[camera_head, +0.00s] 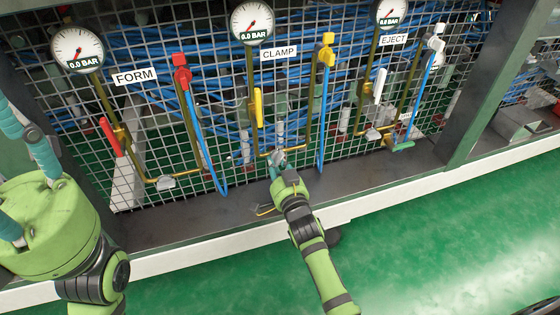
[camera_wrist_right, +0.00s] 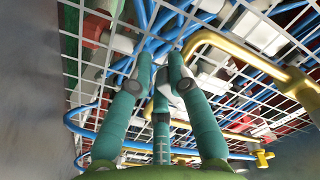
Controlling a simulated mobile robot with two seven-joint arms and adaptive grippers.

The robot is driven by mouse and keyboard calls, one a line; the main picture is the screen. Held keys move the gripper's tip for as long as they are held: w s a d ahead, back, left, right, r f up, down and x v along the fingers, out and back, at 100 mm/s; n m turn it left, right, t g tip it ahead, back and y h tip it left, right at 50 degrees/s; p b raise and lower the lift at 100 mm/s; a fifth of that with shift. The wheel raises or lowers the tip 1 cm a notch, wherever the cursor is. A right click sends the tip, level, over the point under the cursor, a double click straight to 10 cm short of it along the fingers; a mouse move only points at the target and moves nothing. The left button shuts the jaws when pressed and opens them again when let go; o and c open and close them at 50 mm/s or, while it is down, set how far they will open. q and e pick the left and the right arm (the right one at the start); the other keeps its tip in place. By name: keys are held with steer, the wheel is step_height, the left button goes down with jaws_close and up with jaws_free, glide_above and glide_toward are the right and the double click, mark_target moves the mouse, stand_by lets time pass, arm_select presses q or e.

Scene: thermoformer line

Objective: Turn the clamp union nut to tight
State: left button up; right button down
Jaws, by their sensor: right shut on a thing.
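The CLAMP label (camera_head: 278,53) marks the middle pipe station, with a gauge (camera_head: 252,22) reading 0.0 BAR, a yellow-handled valve (camera_head: 258,107) and a yellow knob (camera_head: 326,50). The grey clamp union nut (camera_head: 276,156) is on the low brass pipe and is partly hidden by my right gripper (camera_head: 277,163). That gripper is shut on the nut. In the right wrist view its teal fingers (camera_wrist_right: 168,68) close in together, and the nut is mostly hidden between them. My left gripper (camera_head: 18,165) is at the left edge, its fingertips cut off, away from the pipes.
The FORM station (camera_head: 135,76), with red handles, is to the left. The EJECT station (camera_head: 394,39), with white handles, is to the right. Wire mesh (camera_head: 225,130) and blue hoses stand behind. A dark ledge (camera_head: 200,215) runs below, and the green floor (camera_head: 430,230) in front is clear.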

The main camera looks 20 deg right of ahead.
steer(key=shift+a+r, duration=0.1)
steer(key=shift+a, duration=0.3)
